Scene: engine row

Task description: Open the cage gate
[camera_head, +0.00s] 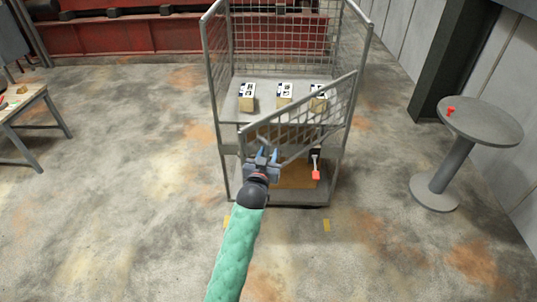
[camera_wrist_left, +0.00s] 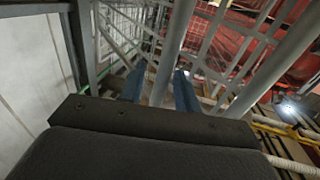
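The cage (camera_head: 213,80) is a grey mesh enclosure ahead of me. Its gate (camera_head: 310,115) is a half-height mesh panel joined at the right front post. The gate's left end stands out towards me, away from the left post, so it is partly open. My left gripper (camera_head: 267,156) is at that left end. In the left wrist view, a grey bar (camera_wrist_left: 174,45) runs between the blue fingers of my left gripper (camera_wrist_left: 160,86). The fingers are apart, with a gap seen beside the bar. My right gripper is out of view.
Several small boxes with black-and-white labels (camera_head: 247,90) stand on the cage shelf (camera_head: 268,112). A red-ended part (camera_head: 316,175) hangs low at the cage front. A round table (camera_head: 485,122) stands right, a workbench (camera_head: 25,105) left. The floor between is clear.

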